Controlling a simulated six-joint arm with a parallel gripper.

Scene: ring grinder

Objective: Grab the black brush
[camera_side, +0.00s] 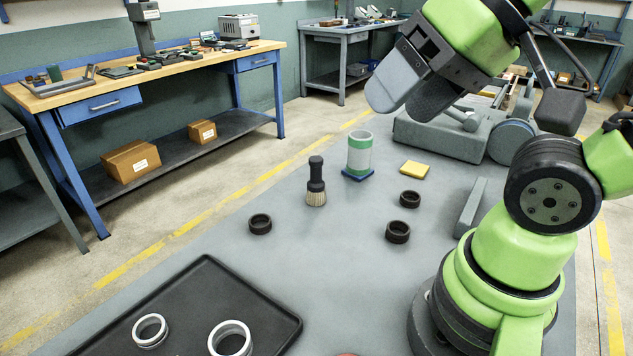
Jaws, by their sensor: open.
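The black brush (316,184) stands upright on the grey work table (300,250), with its black handle up and its pale bristles down. My gripper (402,98) is up in the air, above and to the right of the brush, and apart from it. Its two grey fingers are open with nothing between them that I can see.
A green and white cylinder (360,152) on a blue base stands just right of the brush. Dark rings (260,223) lie around it. A yellow block (414,170) lies further right. A black tray (205,268) with silvery rings (230,336) is at the front left.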

